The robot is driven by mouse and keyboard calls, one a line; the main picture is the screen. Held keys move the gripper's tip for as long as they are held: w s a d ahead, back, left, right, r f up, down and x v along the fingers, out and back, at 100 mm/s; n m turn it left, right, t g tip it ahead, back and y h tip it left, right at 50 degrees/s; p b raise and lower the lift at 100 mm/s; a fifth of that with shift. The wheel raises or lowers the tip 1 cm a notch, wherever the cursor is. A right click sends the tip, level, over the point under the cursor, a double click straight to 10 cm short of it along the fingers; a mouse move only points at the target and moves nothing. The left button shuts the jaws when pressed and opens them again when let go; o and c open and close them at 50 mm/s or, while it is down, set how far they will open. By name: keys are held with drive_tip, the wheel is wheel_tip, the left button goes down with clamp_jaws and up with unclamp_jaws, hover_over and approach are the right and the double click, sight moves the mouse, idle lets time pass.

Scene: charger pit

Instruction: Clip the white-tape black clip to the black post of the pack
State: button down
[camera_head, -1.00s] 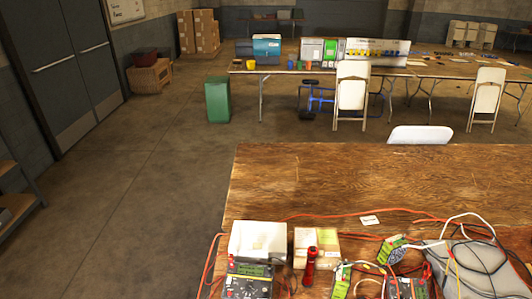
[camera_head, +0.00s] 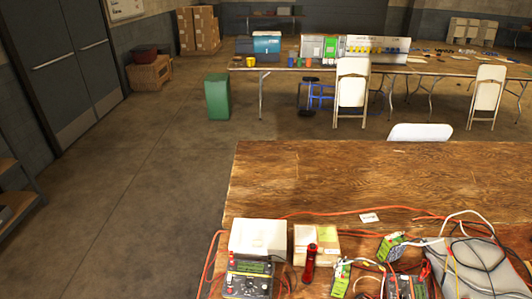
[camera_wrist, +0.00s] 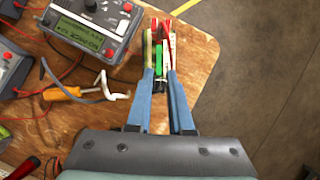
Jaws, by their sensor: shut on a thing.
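In the wrist view my gripper (camera_wrist: 160,48) has blue fingers that point up the picture and are closed around a narrow black piece (camera_wrist: 159,85), with a white strip and a green part beside it. I take this to be the white-tape black clip; its jaws are not clear. Red tips show just beyond the fingers. In the head view my gripper is out of sight. Two green-and-white packs, one toward the right (camera_head: 391,247) and one at the front (camera_head: 341,278), are on the wooden table. Their posts are too small to tell apart.
A grey meter-like charger with a screen (camera_wrist: 88,25) stands left of my fingers in the wrist view. The table edge and bare floor (camera_wrist: 265,70) are at right. The table's back half is clear.

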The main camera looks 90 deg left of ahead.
idle(0.3)
drive_tip(key=c, duration=0.7)
unclamp_jaws()
drive_tip(key=shift+c, duration=0.2)
drive_tip(key=shift+o, duration=0.2)
drive_tip(key=shift+o, duration=0.9)
drive_tip(key=shift+r, duration=0.1)
wheel_tip(320, 180, up, 7)
drive_tip(key=p, duration=0.8)
drive_tip(key=shift+r, duration=0.15)
